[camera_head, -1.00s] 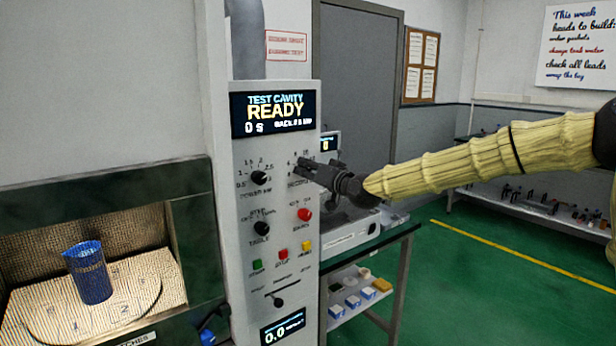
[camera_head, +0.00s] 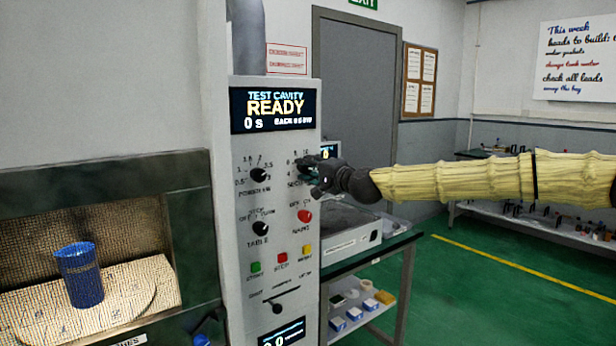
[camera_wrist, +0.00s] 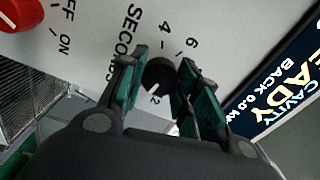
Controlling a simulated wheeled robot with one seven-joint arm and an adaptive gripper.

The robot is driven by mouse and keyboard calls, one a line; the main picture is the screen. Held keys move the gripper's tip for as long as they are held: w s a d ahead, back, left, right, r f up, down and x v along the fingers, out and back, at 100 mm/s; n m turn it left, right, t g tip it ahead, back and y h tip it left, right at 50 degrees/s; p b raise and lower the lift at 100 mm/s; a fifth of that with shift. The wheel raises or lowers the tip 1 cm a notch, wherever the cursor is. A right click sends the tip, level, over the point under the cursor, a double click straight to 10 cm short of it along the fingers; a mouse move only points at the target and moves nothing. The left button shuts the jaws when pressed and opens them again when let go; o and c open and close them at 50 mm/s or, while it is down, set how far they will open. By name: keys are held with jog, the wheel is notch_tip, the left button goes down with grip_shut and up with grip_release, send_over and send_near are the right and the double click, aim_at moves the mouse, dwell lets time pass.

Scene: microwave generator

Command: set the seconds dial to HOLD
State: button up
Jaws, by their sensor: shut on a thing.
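The seconds dial (camera_wrist: 157,75) is a small black round knob on the light grey panel, with a white mark near the 2. Numbers 2, 4 and 6 and the word SECONDS show around it in the wrist view. My gripper (camera_wrist: 162,65) has its green-padded fingers on both sides of the knob and is shut on it. The display (camera_head: 273,109) reads TEST CAVITY READY, 0 s.
The power knob (camera_head: 259,174) is left of my gripper, the table knob (camera_head: 261,228) lower left. A red knob (camera_head: 305,216) is just below; it also shows in the wrist view (camera_wrist: 22,14). Coloured buttons (camera_head: 282,258) sit lower. A blue beaker (camera_head: 79,275) stands in the cavity.

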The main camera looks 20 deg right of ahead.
jog(key=shift+d+m+b, duration=0.1)
jog(key=shift+m+b, duration=0.4)
jog(key=shift+m, duration=0.6)
jog(key=o, duration=1.1)
jog(key=shift+c, duration=0.2)
jog(key=v, duration=1.2)
